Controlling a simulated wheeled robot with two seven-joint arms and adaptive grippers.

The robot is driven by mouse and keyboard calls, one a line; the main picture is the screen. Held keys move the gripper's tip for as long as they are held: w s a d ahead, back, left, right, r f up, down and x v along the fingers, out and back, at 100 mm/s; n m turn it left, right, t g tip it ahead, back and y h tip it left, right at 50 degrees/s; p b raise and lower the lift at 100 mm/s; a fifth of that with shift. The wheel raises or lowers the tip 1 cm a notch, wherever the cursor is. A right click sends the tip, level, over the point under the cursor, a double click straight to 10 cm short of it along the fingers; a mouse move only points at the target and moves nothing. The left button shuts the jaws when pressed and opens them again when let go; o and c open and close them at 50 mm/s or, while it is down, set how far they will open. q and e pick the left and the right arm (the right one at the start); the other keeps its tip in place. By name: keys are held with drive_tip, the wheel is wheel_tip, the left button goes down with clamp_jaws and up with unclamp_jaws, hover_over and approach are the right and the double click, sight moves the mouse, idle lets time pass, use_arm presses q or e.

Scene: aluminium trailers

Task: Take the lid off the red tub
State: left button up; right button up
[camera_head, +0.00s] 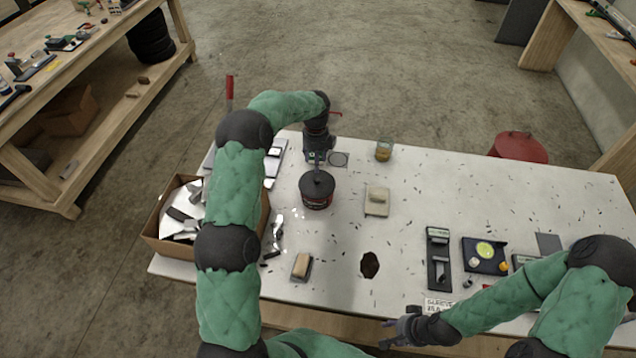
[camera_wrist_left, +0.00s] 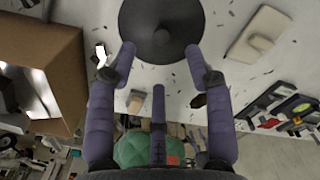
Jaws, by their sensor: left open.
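The red tub (camera_head: 316,203) stands upright on the white table. Its round dark lid (camera_head: 316,183), with a small central knob, sits on top. The lid also fills the top middle of the left wrist view (camera_wrist_left: 160,22), where it hides the tub's body. My left gripper (camera_head: 316,160) is at the lid's far side in the head view. Its fingers (camera_wrist_left: 160,50) are spread and empty in the wrist view, with the tips near the lid's edge; contact cannot be told. My right gripper (camera_head: 386,333) is open and empty at the table's front edge.
A cardboard box (camera_head: 163,219) of scraps stands at the table's left end. The table's back right is clear.

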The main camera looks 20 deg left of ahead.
use_arm(q)
hover_over(317, 178)
drive_tip(key=f, duration=0.4)
drive_tip(key=shift+w+a+f, duration=0.1)
drive_tip(key=shift+a+f, duration=0.05)
drive_tip(key=shift+a, duration=0.05)
drive_tip(key=shift+s+d+f+p, duration=0.1)
drive_tip(key=shift+f+p, duration=0.1)
drive_tip(key=shift+f, duration=1.1)
drive_tip(key=shift+s+d+f+p, duration=0.1)
drive_tip(key=shift+f+p, duration=0.05)
drive_tip(key=shift+f, duration=1.15)
drive_tip(key=c, duration=1)
